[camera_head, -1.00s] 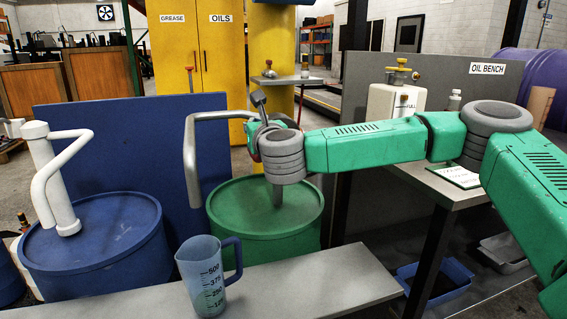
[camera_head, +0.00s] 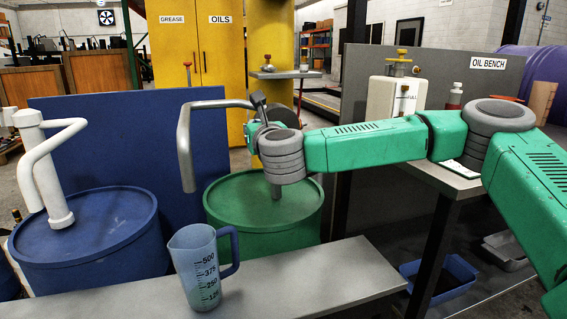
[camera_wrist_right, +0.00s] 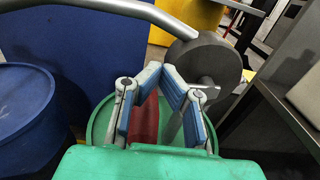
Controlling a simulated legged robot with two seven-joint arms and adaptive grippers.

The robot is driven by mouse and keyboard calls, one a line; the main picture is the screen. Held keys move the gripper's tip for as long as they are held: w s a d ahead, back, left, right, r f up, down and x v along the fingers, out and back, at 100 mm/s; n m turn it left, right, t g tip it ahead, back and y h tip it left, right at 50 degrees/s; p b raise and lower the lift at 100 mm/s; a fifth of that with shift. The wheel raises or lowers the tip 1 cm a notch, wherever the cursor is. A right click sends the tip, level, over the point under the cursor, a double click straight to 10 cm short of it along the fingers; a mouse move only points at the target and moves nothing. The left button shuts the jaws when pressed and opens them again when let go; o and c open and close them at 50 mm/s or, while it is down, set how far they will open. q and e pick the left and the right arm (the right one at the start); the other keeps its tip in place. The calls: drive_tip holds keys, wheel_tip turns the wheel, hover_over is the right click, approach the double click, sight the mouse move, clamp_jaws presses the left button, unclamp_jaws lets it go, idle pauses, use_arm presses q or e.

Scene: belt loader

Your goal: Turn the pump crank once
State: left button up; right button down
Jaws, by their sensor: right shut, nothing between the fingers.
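The green drum (camera_head: 232,216) carries a pump with a grey bent pipe (camera_head: 184,140) reaching left and down. Its dark round housing (camera_wrist_right: 205,62) shows in the right wrist view, just beyond my fingertips. A red, grip-like piece (camera_wrist_right: 145,122) shows between the links of my fingers; I cannot tell if it touches them. My right gripper (camera_wrist_right: 166,70) has its blue-padded fingers drawn together at the tips, with nothing held. In the head view it is at the pump (camera_head: 257,100), and my wrist hides much of the pump and crank. My left gripper is out of view.
A blue drum (camera_head: 95,240) with a white pump (camera_head: 45,170) stands left. A measuring jug (camera_head: 194,268) stands on the grey bench (camera_head: 300,285) in front. The oil bench (camera_head: 452,180) at the right holds a white container (camera_head: 397,100). A blue panel (camera_head: 120,125) stands behind.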

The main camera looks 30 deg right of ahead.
wheel_tip(320, 180, down, 2)
drive_tip(key=shift+w+f+b, duration=0.15)
drive_tip(key=shift+f+b, duration=0.1)
drive_tip(key=shift+b, duration=0.2)
drive_tip(key=shift+a+r+p, duration=0.25)
drive_tip(key=shift+r+p, duration=0.25)
drive_tip(key=shift+r, duration=0.5)
drive_tip(key=r, duration=0.1)
drive_tip(key=r+p, duration=0.1)
drive_tip(key=r, duration=0.1)
drive_tip(key=shift+s+d+p, duration=0.2)
drive_tip(key=shift+d+p, duration=0.05)
drive_tip(key=shift+p, duration=0.05)
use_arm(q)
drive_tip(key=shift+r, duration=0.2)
use_arm(e)
drive_tip(key=shift+f, duration=0.15)
drive_tip(key=c, duration=1.8)
unclamp_jaws()
drive_tip(key=shift+d, duration=0.1)
drive_tip(key=o, duration=1.8)
drive_tip(key=shift+s, duration=0.1)
